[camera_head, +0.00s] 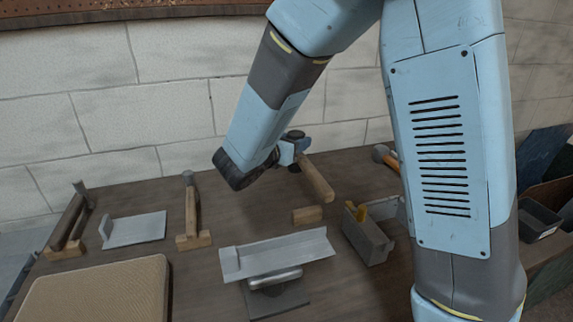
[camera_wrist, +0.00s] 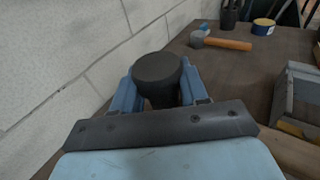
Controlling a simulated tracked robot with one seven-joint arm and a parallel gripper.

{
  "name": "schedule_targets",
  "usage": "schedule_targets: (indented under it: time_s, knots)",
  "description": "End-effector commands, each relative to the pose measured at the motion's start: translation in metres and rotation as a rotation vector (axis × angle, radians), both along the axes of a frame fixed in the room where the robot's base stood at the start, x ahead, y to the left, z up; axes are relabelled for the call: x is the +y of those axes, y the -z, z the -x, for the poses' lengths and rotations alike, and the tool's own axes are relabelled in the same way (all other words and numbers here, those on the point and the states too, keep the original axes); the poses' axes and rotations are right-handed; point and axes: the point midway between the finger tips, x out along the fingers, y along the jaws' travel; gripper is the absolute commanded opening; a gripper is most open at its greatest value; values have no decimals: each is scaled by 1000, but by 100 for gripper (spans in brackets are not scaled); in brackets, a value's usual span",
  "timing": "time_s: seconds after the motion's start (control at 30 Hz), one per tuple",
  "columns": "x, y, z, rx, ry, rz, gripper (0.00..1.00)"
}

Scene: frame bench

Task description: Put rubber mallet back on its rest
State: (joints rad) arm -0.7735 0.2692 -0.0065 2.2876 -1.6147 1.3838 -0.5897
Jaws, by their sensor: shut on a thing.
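My gripper (camera_head: 291,150) is shut on the rubber mallet, above the back middle of the bench. The mallet's wooden handle (camera_head: 318,178) slants down to the right from the jaws in the head view. Its black round head (camera_wrist: 157,70) sits between the two blue fingers in the wrist view. A small wooden block (camera_head: 307,215) lies on the bench below the handle's end, with nothing on it; it looks like a rest. The handle appears apart from the block, though the gap is hard to judge.
Metal angle pieces (camera_head: 137,229) (camera_head: 279,254), a grey box (camera_head: 368,240) and a tan pad (camera_head: 95,290) lie around. An orange-handled hammer (camera_wrist: 228,44) lies beyond.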

Motion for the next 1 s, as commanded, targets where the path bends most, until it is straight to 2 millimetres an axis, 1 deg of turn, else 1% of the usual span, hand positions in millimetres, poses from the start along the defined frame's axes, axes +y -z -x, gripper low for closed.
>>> schedule_targets:
  time_s: [0.03,0.2,0.5,0.6,0.87,0.93,1.0]
  knots:
    - [3,5,-9,1,1,2,0]
    - [11,19,-39,1,2,2,0]
    - [19,57,-69,0,2,2,0]
    - [21,65,-76,0,1,1,0]
    - [24,75,-84,-1,1,1,0]
    - [24,81,-86,0,0,1,0]
    - [24,92,-86,2,-1,4,0]
